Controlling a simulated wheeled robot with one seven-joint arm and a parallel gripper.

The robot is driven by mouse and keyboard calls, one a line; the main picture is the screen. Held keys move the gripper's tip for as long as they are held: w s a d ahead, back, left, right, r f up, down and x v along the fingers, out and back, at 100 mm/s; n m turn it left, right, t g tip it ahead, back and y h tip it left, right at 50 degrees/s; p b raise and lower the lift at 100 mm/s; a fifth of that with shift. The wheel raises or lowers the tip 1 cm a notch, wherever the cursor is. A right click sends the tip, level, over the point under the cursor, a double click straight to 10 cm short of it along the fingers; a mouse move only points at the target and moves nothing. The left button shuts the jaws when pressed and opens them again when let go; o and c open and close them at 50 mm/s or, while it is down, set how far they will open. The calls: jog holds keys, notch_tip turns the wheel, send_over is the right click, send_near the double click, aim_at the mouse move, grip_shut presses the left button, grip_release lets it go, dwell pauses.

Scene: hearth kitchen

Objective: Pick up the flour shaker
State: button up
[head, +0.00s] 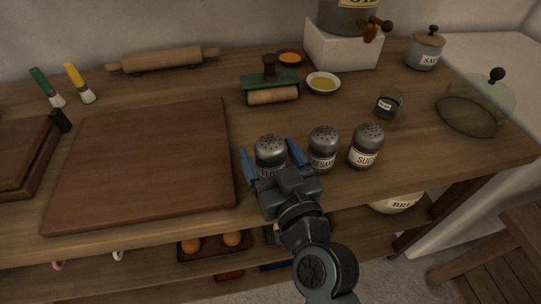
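The flour shaker (270,150) stands upright on the wooden table, with a grey perforated lid and a label partly hidden by my gripper. My gripper (271,154) reaches in from the front. Its two blue fingers are spread, one on each side of the flour shaker. I cannot tell whether the fingers touch it. The sesame shaker (323,146) stands just right of my right finger, and the sugar shaker (367,146) stands to the right of that.
A large cutting board (146,160) lies to the left. A small glass (389,105) and a glass dome (475,105) stand at right. A lower shelf holds several items.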

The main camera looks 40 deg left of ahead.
jog(key=c, duration=0.9)
jog(key=shift+r, duration=0.15)
